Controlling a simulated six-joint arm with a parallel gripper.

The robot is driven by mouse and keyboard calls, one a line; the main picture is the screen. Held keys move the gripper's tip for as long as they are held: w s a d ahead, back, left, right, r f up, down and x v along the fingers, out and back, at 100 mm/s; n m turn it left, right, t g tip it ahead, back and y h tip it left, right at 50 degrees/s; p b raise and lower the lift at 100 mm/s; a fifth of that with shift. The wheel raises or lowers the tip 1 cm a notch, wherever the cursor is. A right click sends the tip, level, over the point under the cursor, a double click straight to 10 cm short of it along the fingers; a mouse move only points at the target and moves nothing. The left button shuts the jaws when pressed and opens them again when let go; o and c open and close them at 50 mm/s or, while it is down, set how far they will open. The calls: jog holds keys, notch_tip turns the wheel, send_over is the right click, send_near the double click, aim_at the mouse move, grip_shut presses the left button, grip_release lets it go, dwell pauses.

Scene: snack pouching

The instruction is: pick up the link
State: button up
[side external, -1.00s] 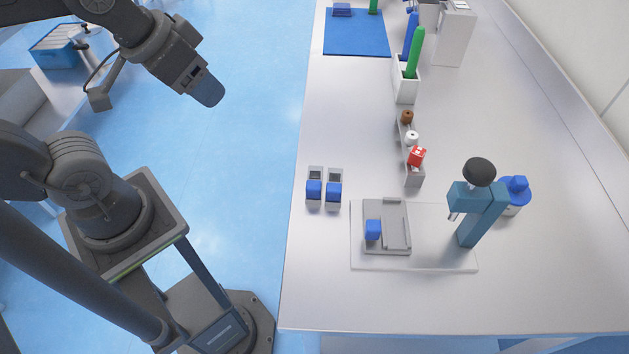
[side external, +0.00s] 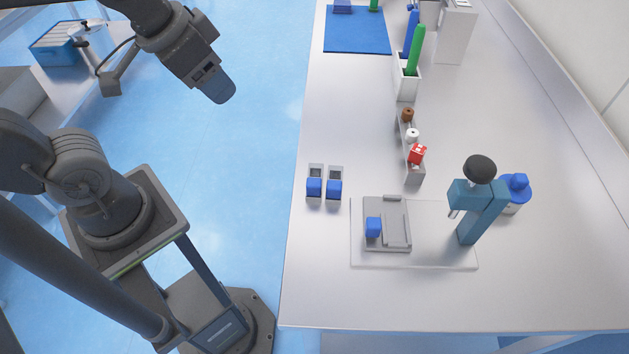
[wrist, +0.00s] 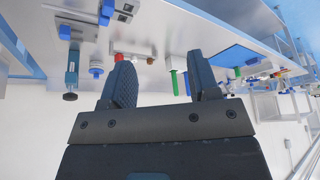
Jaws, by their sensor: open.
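My gripper (side external: 219,88) is high over the floor, left of the table and away from everything on it. In the wrist view my gripper (wrist: 162,82) has its two dark fingers spread apart with nothing between them. No part is plainly recognisable as the link. A narrow grey rack (side external: 413,176) on the table carries a brown piece (side external: 407,115), a white ring-like piece (side external: 412,135) and a red piece (side external: 417,154).
Two small bins with blue fronts (side external: 334,189) stand near the table's left edge. A grey fixture with a blue block (side external: 373,227) sits beside a teal press (side external: 481,217). A white holder (side external: 405,88) with tall green and blue items and a blue mat (side external: 356,31) are farther back.

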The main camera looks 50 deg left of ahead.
jog(key=w+d+f+m+g, duration=0.2)
jog(key=w+d+m+g, duration=0.1)
jog(key=w+d+m, duration=0.15)
jog(key=m+g, duration=0.2)
jog(key=m, duration=0.1)
send_near(312, 181)
notch_tip(312, 181, down, 11)
jog(key=shift+s+d+r, duration=0.1)
jog(key=shift+r, duration=0.1)
grip_shut()
dwell(0.4)
